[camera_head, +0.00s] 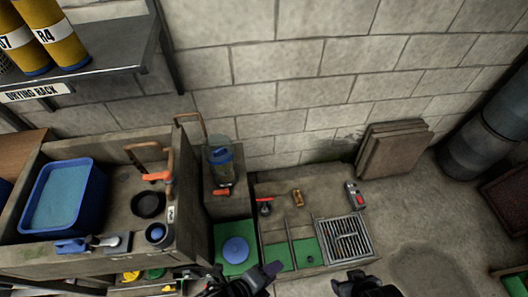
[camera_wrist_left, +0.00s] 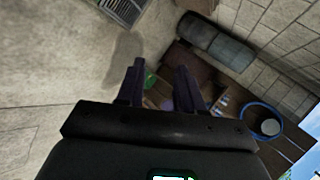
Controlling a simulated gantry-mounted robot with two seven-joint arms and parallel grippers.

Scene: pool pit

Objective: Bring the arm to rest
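My left gripper (camera_head: 243,277) is at the bottom middle of the head view, in front of the green-floored tray. In the left wrist view its two dark fingers (camera_wrist_left: 159,85) stand apart with nothing between them, so it is open and empty. My right gripper (camera_head: 355,284) is at the bottom edge, right of the left one. It is dark and cut off by the frame, and its fingers cannot be made out clearly.
A sink bench with a blue basin (camera_head: 62,197) stands at the left under a drying rack (camera_head: 105,46). A low tray with a metal grate (camera_head: 343,239) lies in the middle. Brown slabs (camera_head: 393,150) lean on the wall. Bare floor (camera_head: 425,240) lies at the right.

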